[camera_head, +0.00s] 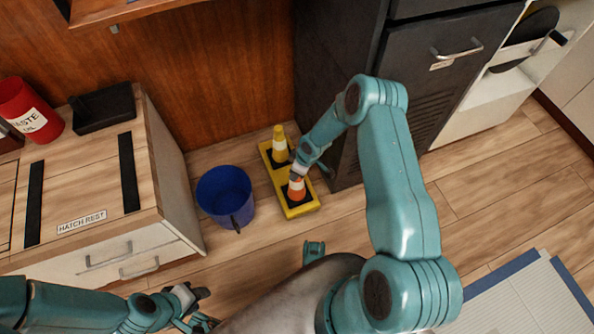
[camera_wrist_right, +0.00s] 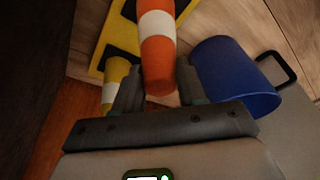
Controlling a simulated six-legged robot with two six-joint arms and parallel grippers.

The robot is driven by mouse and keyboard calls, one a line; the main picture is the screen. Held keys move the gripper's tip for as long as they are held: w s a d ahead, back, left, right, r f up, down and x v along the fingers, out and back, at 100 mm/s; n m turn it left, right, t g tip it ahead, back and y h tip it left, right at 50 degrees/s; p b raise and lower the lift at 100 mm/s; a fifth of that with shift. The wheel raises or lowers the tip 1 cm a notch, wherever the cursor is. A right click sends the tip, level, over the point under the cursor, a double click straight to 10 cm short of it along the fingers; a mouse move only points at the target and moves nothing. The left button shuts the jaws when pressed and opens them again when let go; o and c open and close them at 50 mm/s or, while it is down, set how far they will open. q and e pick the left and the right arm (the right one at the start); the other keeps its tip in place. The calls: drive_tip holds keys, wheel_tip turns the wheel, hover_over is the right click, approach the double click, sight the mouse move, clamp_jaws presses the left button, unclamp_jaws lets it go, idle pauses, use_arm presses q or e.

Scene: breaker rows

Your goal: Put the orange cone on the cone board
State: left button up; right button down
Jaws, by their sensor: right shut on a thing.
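The orange cone (camera_head: 297,187) with a white band is over the front black square of the yellow cone board (camera_head: 295,213); I cannot tell whether its base touches. My right gripper (camera_head: 297,173) is shut on the cone's upper part from above. In the right wrist view the orange cone (camera_wrist_right: 157,45) stands between the fingers of my right gripper (camera_wrist_right: 158,92), with the board (camera_wrist_right: 103,60) behind it. A yellow cone (camera_head: 280,145) with a white band stands on the board's back square. My left gripper (camera_head: 202,306) is open and empty at the lower left.
A blue bin (camera_head: 225,195) stands on the floor left of the board. A wooden cabinet (camera_head: 170,180) with a red waste can (camera_head: 30,110) and black tray (camera_head: 103,107) is further left. A dark cabinet (camera_head: 345,60) stands behind the board at right.

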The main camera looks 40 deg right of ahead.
drive_tip(key=shift+f, duration=0.1)
drive_tip(key=c, duration=0.6)
unclamp_jaws()
drive_tip(key=shift+c, duration=0.2)
